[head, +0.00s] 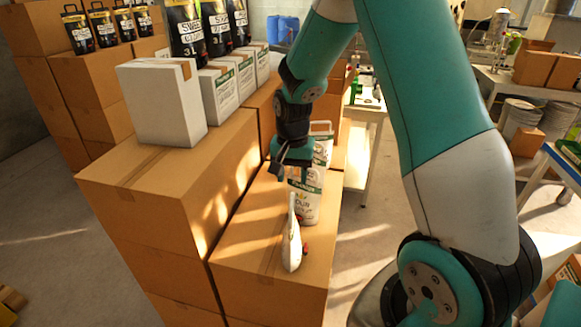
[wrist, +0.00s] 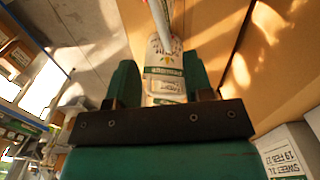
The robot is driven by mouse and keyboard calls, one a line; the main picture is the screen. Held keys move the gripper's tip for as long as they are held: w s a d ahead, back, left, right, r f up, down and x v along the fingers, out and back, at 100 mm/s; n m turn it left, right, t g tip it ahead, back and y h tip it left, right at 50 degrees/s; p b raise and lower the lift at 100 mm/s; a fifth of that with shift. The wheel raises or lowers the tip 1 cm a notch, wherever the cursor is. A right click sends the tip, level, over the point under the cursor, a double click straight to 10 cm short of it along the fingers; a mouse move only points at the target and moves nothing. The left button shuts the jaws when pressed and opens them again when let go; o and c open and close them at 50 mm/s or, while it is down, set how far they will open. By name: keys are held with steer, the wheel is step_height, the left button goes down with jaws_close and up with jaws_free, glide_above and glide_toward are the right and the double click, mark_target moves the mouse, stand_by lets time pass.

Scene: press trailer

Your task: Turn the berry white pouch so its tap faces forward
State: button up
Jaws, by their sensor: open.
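A white pouch (head: 292,240) stands nearest the front edge of a cardboard box, seen almost edge-on, with a small reddish tap at its right side. I cannot read its label, so I cannot confirm it is the berry one. It also shows edge-on at the top of the wrist view (wrist: 159,18). Behind it stands a white pouch with a green band (head: 306,205), its printed face forward. My gripper (head: 292,177) is open and points down above that second pouch, behind the edge-on one. In the wrist view the second pouch (wrist: 163,80) shows between the fingers.
More white pouches (head: 322,148) stand behind, partly hidden by my arm. At left, a higher box stack (head: 165,190) carries white cartons (head: 160,105) and black pouches (head: 187,35). The box top (head: 250,245) left of the edge-on pouch is bare. A white table (head: 365,110) stands behind right.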

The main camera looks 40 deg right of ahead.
mark_target(292, 201)
steer(key=shift+f+n, duration=0.25)
steer(key=shift+n, duration=0.35)
step_height(292, 201, down, 10)
steer(key=b, duration=0.7)
steer(key=shift+a+r+b, duration=0.1)
steer(key=shift+r+b, duration=0.1)
steer(key=shift+b, duration=0.15)
jaws_close()
steer(key=shift+r+p, duration=0.3)
steer(key=shift+m, duration=1.1)
steer(key=shift+f, duration=0.15)
